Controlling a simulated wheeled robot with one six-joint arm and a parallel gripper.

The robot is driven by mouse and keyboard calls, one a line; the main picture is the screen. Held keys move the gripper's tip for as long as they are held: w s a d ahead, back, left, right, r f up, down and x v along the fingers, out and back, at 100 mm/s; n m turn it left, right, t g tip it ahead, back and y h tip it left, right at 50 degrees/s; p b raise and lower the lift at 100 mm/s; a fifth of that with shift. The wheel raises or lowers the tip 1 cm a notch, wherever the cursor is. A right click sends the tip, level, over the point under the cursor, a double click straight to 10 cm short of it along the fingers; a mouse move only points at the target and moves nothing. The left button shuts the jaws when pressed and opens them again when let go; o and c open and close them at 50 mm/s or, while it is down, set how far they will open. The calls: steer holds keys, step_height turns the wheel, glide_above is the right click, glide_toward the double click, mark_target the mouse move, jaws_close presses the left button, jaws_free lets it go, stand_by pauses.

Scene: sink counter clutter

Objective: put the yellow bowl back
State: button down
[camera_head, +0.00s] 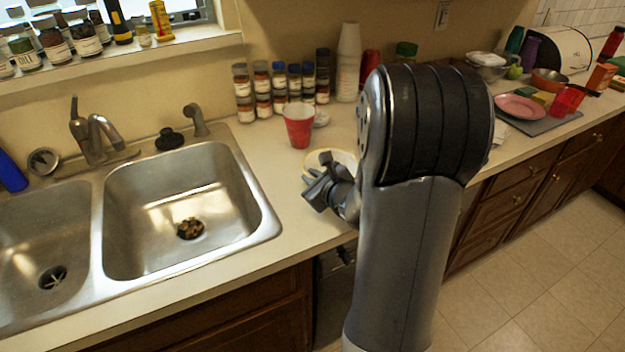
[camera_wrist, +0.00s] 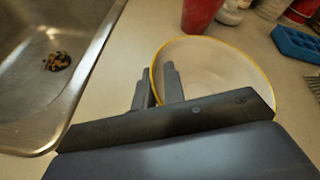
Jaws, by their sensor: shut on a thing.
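The bowl (camera_head: 341,155) is pale inside with a yellow rim. It is at the counter's front part, right of the sink, partly hidden behind my gripper and arm in the head view. My gripper (camera_head: 317,179) is at its near left edge. In the wrist view, the bowl (camera_wrist: 225,75) fills the middle right. My gripper (camera_wrist: 157,82) has one finger on each side of its left rim and is shut on that rim. The bowl looks upright; whether it touches the counter I cannot tell.
A red cup (camera_head: 299,127) stands just behind the bowl. Stacked spice jars (camera_head: 278,88) and a tall stack of pale cups (camera_head: 348,62) line the wall. The sink basin (camera_head: 180,200) is left. A pink plate (camera_head: 521,107) lies on a dark mat far right.

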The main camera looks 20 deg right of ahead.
steer(key=shift+f, duration=0.15)
steer(key=shift+f, duration=0.1)
steer(key=c, duration=1.5)
jaws_free()
steer(key=shift+v, duration=6.1)
steer(key=shift+w+a, duration=0.1)
